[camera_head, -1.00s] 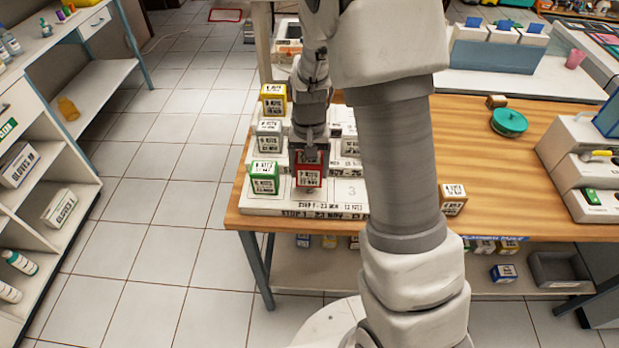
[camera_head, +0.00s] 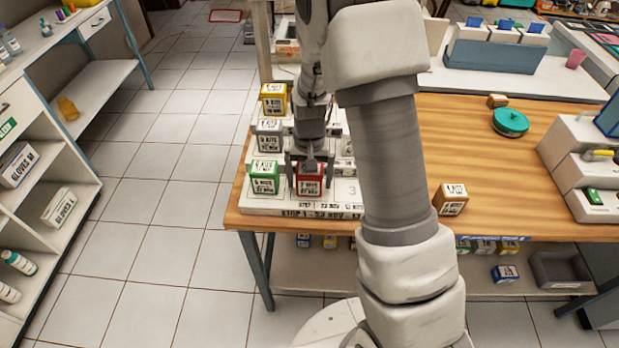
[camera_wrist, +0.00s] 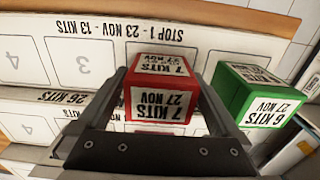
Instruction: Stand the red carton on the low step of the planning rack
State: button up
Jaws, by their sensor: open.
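The red carton (camera_head: 310,183) stands upright on the low step of the white planning rack (camera_head: 345,190). It is just right of a green carton (camera_head: 264,178). In the wrist view the red carton (camera_wrist: 160,88) shows its printed faces, and the green carton (camera_wrist: 255,95) is at the right. My gripper (camera_head: 310,166) is open, its fingers spread on either side of the red carton's upper part. In the wrist view my gripper (camera_wrist: 162,85) has a finger on each side of the carton; whether either touches is unclear. The carton's far side is hidden.
A grey carton (camera_head: 269,139) and a yellow carton (camera_head: 273,99) stand on higher steps behind the green one. A bare slot marked 3 (camera_wrist: 82,67) lies beside the red carton. A brown-and-white carton (camera_head: 451,199) and a teal lidded tin (camera_head: 510,122) are on the wooden table (camera_head: 420,150).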

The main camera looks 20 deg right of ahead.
notch_tip(320, 180, up, 12)
jog(key=shift+r+p, duration=0.2)
jog(key=shift+p, duration=0.6)
jog(key=s+r+n+t, duration=0.1)
jog(key=s+r+t, duration=0.1)
jog(key=s+r, duration=0.6)
jog(key=s+r+n+t, duration=0.2)
jog(key=s+r, duration=0.6)
jog(key=s, duration=0.4)
jog(key=shift+s+n+t, duration=0.25)
jog(key=shift+n+t, duration=0.05)
jog(key=shift+t, duration=0.5)
jog(key=shift+r, duration=0.3)
